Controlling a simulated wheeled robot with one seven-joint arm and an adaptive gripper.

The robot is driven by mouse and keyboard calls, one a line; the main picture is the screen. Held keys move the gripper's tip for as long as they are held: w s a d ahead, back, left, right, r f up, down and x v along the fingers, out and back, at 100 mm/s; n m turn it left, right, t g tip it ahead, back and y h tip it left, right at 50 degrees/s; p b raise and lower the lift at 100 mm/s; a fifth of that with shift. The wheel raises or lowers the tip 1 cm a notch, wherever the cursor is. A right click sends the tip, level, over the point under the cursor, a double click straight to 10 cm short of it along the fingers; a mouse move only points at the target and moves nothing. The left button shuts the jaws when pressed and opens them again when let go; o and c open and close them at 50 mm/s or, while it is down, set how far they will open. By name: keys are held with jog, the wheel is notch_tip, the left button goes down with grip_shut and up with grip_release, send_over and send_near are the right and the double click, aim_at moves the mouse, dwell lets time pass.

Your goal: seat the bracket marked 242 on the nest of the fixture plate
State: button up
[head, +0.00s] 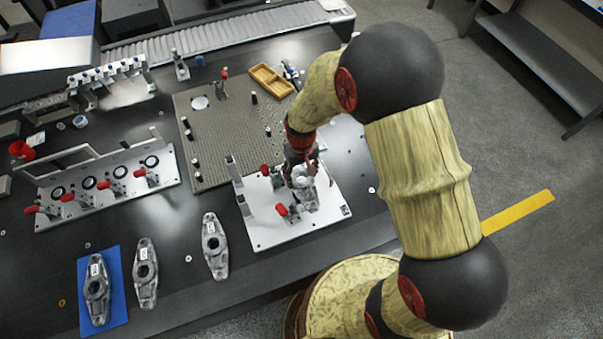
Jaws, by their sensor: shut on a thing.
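My gripper (303,163) is at the white fixture plate (268,235), reaching down from above. It is shut on a grey metal bracket (303,197), which is low over the plate or touching it; I cannot tell which. The bracket's number and the nest under it are hidden by the bracket and gripper. Red-handled clamps (287,210) stand on the plate beside the bracket, and an upright post (233,168) stands at its left corner.
Three similar brackets lie to the left: one on a blue mat (118,319), one beside it (146,285) and one nearer the plate (214,258). A perforated plate (215,135), a clamp rack (100,195), a yellow tray (270,80) and a conveyor (215,37) lie behind.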

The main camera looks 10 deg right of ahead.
aim_at(302, 169)
jog(key=shift+f+b, duration=1.8)
jog(key=shift+f, duration=0.8)
jog(key=shift+f+b, duration=0.5)
jog(key=shift+f, duration=0.85)
dwell(0.5)
jog(key=o, duration=1.7)
jog(key=shift+o, duration=0.2)
jog(key=shift+s, duration=0.1)
notch_tip(302, 169, up, 12)
